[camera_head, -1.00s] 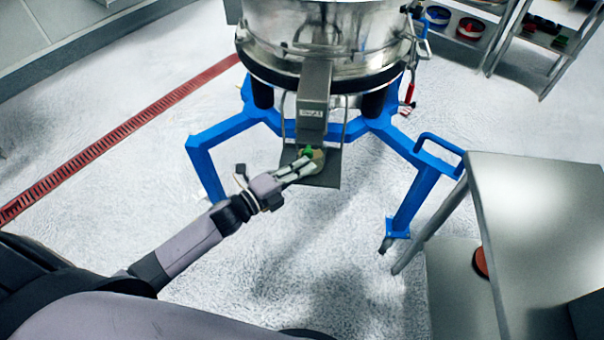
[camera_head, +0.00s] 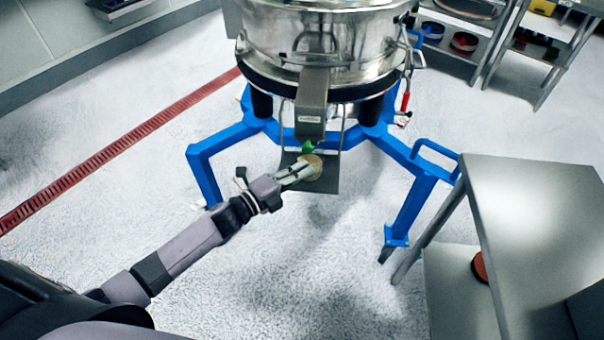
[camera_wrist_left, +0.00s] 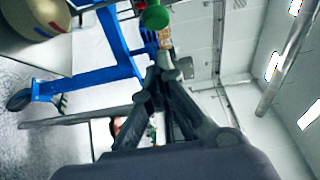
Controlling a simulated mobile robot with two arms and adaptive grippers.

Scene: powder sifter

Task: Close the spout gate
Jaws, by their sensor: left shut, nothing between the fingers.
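The spout (camera_head: 311,105) is a grey metal chute on the front of the steel sifter (camera_head: 320,45). A green knob (camera_head: 307,147) shows just under its lower end. The knob is a large green ball in the left wrist view (camera_wrist_left: 155,17). My left gripper (camera_head: 304,172) is shut and empty, with its fingertips just below the knob. In the left wrist view the closed fingertips (camera_wrist_left: 165,48) lie close under the knob; contact is unclear. The gate itself cannot be made out. My right gripper is not in view.
A round beige container (camera_head: 313,168) sits on a dark plate (camera_head: 326,186) under the spout, beside my fingers. The sifter's blue frame (camera_head: 410,205) flanks this spot. A steel table (camera_head: 540,215) stands to the right. The floor at lower middle is clear.

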